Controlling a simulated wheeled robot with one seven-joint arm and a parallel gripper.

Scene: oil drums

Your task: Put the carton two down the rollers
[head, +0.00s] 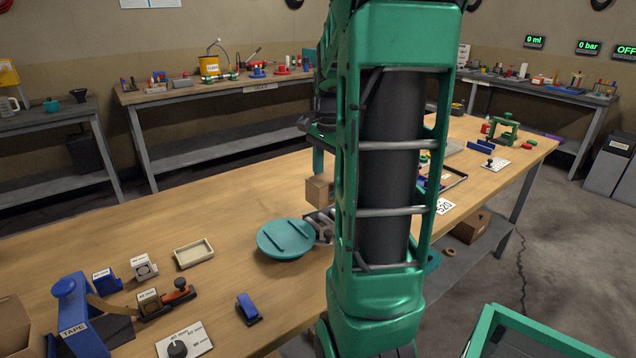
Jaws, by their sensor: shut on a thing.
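A small brown carton (318,191) shows just left of my green arm, which covers its right side. My gripper (319,160) is mostly hidden behind the arm; a green upright part of it reaches down to the carton, and it is shut on the carton. Grey rollers (322,226) in a short frame show just below the carton, partly covered by the arm. I cannot tell how far the carton is above them.
A teal round lid (285,238) lies left of the rollers on the wooden bench (220,215). A beige tray (194,253), a blue tape dispenser (75,312) and a blue block (249,308) are nearer. A brown box (470,226) sits on the lower shelf. The bench's far left is clear.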

